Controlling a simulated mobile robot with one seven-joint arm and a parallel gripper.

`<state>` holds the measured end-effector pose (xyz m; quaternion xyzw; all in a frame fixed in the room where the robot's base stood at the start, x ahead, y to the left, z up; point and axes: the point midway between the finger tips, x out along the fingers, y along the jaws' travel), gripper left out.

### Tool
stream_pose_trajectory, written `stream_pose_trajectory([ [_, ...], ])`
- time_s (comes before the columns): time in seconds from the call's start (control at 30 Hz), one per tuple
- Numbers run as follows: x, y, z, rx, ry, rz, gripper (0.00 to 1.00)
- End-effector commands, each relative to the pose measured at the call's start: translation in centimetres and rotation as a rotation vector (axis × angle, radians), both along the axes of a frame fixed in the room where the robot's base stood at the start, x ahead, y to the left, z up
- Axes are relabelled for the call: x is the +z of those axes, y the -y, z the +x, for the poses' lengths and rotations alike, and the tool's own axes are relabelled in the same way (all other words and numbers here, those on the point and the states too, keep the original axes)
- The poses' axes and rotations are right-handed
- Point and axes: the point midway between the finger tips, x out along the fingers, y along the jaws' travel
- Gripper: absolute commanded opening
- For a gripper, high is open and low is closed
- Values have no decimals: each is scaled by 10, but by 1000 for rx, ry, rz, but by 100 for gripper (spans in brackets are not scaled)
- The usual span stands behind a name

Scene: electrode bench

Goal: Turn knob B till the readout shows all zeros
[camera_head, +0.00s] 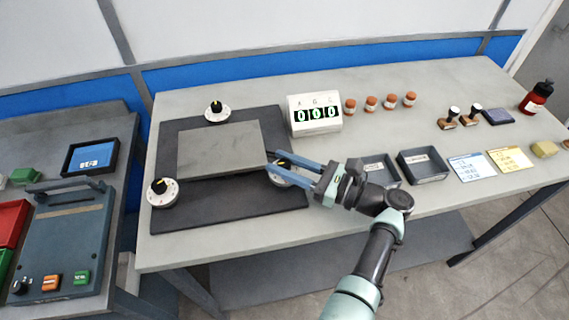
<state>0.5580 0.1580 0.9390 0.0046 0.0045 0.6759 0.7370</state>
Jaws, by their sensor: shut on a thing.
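The white readout box (315,126) stands on the bench behind the dark mat and shows green digits that read 0 0 0. Three white dials with black knobs sit around a grey plate (220,150): one behind it (216,108), one at its front left (163,190) and one at its right (279,178). The letters on the dials are too small to read. My gripper (278,168) reaches in from the right and is shut on the right knob. Its blue fingers hide most of that knob and part of its dial.
Two dark trays (424,178) stand right of my gripper. Several orange-brown jars (371,103) stand right of the readout. Farther right are two stamps (449,120), a blue pad (497,116), cards (472,168) and a red bottle (537,98). A separate panel (62,236) stands left.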

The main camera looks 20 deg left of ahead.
Motion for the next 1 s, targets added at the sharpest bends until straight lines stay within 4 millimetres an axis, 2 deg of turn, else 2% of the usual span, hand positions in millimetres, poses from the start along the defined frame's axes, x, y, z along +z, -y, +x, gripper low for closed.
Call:
stream_pose_trajectory([
  [0.17, 1, 0, 0, 0, 0, 2, 0],
  [0.2, 1, 0, 0, 0, 0, 2, 42],
  [0.33, 1, 0, 0, -1, 1, 2, 64],
  [0.6, 0, 0, 0, -1, 1, 1, 64],
  [0.73, 0, 8, 0, -3, 1, 1, 64],
  [0.87, -1, 29, -1, -6, 1, 1, 64],
  [1.0, -1, 62, -4, -7, 1, 2, 64],
])
